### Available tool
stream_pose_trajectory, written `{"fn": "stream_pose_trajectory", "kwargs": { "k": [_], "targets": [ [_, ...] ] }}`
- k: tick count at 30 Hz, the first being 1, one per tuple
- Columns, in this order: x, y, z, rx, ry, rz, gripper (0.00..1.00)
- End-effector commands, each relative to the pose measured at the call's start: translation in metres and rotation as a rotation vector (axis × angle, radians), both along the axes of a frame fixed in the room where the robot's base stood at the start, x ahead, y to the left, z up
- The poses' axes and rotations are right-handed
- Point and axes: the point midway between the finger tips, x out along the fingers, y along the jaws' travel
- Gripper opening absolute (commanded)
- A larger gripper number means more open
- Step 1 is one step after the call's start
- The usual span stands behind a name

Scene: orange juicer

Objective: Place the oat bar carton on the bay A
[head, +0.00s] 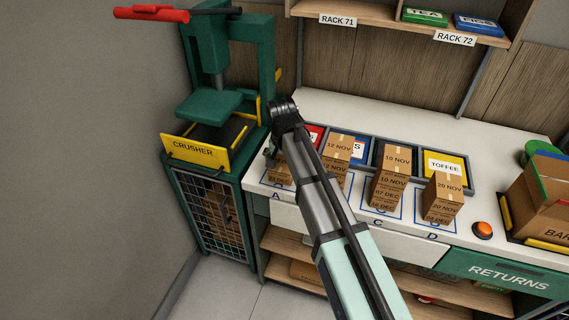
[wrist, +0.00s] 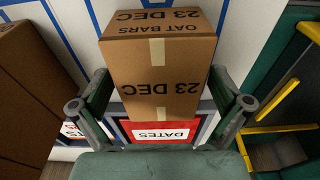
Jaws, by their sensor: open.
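The oat bar carton (wrist: 157,60) is brown, marked "OAT BARS" and "23 DEC", and fills the upper middle of the wrist view. It stands between the two fingers of my gripper (wrist: 160,95), which is open, with a finger on either side. In the head view a carton (head: 281,175), partly hidden by my arm, stands at bay A (head: 275,197), a blue-outlined spot on the white counter. My gripper (head: 271,152) is just above it there, mostly hidden behind my wrist. Whether the fingers touch the carton cannot be told.
A red box labelled "DATES" (wrist: 160,133) lies by the carton. Stacks of dated cartons (head: 387,185) stand on the bays to the right. The green crusher (head: 205,105) is close on the left. An orange button (head: 482,230) and a large open carton (head: 540,200) are farther right.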

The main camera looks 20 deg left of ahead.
Motion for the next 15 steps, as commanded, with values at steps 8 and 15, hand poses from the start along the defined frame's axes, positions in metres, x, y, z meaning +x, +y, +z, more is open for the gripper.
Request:
{"fn": "stream_pose_trajectory", "kwargs": {
  "k": [8,15],
  "targets": [
    [-0.002,0.001,0.022,0.002,-0.002,0.0,1.0],
    [-0.007,0.001,0.065,0.002,-0.003,0.0,1.0]
  ]
}}
